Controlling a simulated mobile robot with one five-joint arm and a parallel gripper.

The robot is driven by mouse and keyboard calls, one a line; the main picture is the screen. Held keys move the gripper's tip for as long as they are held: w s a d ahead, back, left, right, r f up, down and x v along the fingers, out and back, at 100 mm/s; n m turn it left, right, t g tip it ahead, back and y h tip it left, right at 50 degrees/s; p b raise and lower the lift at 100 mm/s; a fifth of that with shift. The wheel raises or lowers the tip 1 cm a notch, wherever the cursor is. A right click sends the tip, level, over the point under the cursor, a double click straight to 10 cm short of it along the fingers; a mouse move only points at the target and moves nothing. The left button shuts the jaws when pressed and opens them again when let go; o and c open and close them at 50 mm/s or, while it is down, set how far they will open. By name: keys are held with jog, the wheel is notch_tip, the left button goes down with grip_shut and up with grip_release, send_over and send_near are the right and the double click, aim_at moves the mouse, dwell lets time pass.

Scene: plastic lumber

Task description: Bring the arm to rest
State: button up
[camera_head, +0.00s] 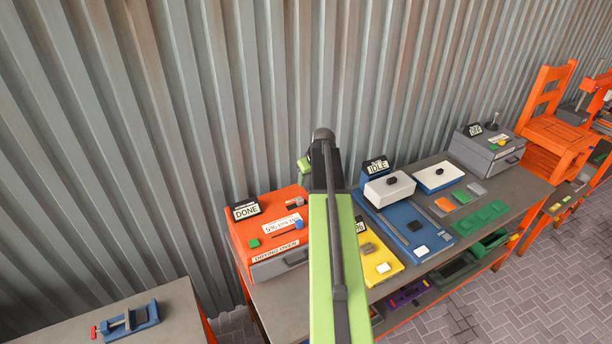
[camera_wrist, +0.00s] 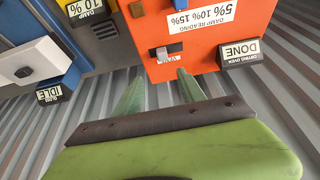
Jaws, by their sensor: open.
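My arm reaches up the middle of the head view, over the workbench. My gripper (camera_head: 305,164) is partly hidden behind the arm's dark end there. In the wrist view my gripper (camera_wrist: 158,92) shows two green fingers spread apart with nothing between them. The orange drying oven (camera_wrist: 202,42) lies beyond the fingertips in the wrist view. It also stands on the bench left of my arm in the head view (camera_head: 241,239), with a sign (camera_head: 246,211) reading DONE. I cannot tell the exact gap between fingers and oven.
A yellow unit (camera_head: 381,267) and a blue unit (camera_head: 434,237) with an IDLE sign (camera_head: 376,167) stand right of my arm. A grey box (camera_head: 486,153) stands farther right. A blue vise (camera_head: 133,321) sits on the left table. The corrugated wall (camera_head: 150,110) rises behind.

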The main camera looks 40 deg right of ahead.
jog(key=shift+s+a+r, duration=0.1)
jog(key=shift+s+r, duration=0.2)
jog(key=shift+r, duration=0.35)
